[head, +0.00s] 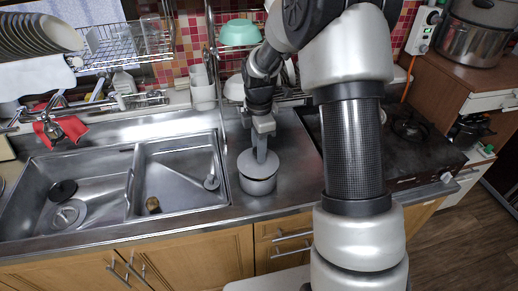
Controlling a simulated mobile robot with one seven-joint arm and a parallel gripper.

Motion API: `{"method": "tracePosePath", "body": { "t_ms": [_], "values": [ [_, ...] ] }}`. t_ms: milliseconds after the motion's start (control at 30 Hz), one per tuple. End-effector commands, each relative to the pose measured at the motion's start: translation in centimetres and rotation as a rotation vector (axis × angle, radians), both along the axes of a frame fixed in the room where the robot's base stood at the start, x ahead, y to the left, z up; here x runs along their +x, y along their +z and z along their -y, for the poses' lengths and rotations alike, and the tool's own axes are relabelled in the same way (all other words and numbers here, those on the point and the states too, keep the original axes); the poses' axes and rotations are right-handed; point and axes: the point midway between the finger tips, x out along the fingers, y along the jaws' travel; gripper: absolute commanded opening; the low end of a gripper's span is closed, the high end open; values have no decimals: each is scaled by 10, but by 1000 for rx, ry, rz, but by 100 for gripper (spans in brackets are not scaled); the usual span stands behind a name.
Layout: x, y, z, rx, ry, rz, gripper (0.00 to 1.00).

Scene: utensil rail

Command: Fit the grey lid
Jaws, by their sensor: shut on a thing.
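A small grey pot (258,187) stands on the steel counter, just right of the sink. The grey lid (247,163) is at the top of the pot, over its opening. My gripper (261,157) points down at the lid from above and is shut on it near the middle. The fingers hide the grip point and part of the lid. I cannot tell whether the lid rests flush on the rim.
A double sink (130,185) lies to the left. A dark stovetop (410,140) is to the right, partly behind my arm. A dish rack (240,58) with a green bowl (240,33) and white cups (203,94) stand behind. The counter's front edge is close to the pot.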

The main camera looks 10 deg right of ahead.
Motion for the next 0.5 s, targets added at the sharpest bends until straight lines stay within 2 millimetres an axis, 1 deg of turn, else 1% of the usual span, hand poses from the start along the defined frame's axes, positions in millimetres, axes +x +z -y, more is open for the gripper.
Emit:
{"method": "tracePosePath", "body": {
  "t_ms": [500],
  "values": [
    [0, -8, 0, 0, 0, 0, 3]
  ]
}}
